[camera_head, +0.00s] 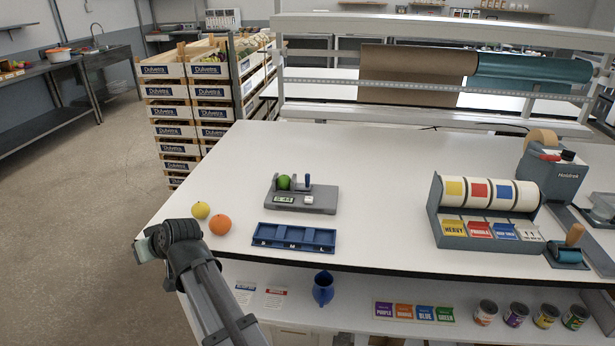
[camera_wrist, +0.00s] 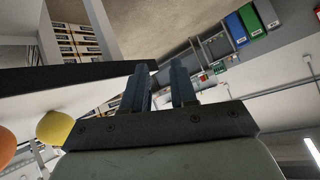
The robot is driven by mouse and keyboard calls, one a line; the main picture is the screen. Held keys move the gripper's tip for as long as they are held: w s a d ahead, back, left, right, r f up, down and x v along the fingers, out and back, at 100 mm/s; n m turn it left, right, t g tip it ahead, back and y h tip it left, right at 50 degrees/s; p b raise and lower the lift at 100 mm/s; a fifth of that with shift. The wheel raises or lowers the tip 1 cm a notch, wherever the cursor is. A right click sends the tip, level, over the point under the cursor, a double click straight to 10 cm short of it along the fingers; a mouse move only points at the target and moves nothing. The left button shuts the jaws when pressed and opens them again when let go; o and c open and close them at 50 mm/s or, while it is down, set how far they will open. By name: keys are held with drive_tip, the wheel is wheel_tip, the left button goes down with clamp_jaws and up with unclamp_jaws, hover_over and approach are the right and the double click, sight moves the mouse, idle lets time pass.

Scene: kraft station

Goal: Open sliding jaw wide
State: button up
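A grey measuring device (camera_head: 322,200) lies on the white table, left of centre. It has small readouts on its front and upright jaws on top. A green round fruit (camera_head: 284,183) sits at its left jaw. The device is not visible in the wrist view.
A yellow fruit (camera_head: 201,210) and an orange fruit (camera_head: 220,225) lie between my gripper and the device. A blue compartment tray (camera_head: 294,238) lies in front of the device. A label dispenser (camera_head: 436,212) stands at right. The table between is clear.

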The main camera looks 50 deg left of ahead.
drive_tip(key=shift+t+h, duration=0.5)
drive_tip(key=shift+t, duration=0.1)
drive_tip(key=w+r, duration=0.1)
drive_tip(key=w, duration=0.3)
drive_tip(key=w+a+r, duration=0.1)
drive_tip(key=w+r, duration=0.1)
drive_tip(key=w, duration=0.2)
drive_tip(key=w+a+r, duration=0.1)
drive_tip(key=w+r, duration=0.1)
drive_tip(key=w, duration=0.1)
drive_tip(key=shift+w+a+r, duration=0.1)
drive_tip(key=shift+w+a, duration=0.1)
drive_tip(key=shift+w, duration=0.2)
drive_tip(key=w+r+t+h, duration=0.1)
drive_tip(key=w+r, duration=0.2)
drive_tip(key=w, duration=0.6)
drive_tip(key=m+t+h, duration=0.1)
drive_tip(key=t+h, duration=0.1)
drive_tip(key=h, duration=0.1)
approach(308, 175)
drive_tip(key=x, duration=1)
drive_tip(key=shift+w+a+f, duration=0.1)
drive_tip(key=shift+a+f, duration=0.15)
drive_tip(key=shift+f, duration=0.05)
clamp_jaws()
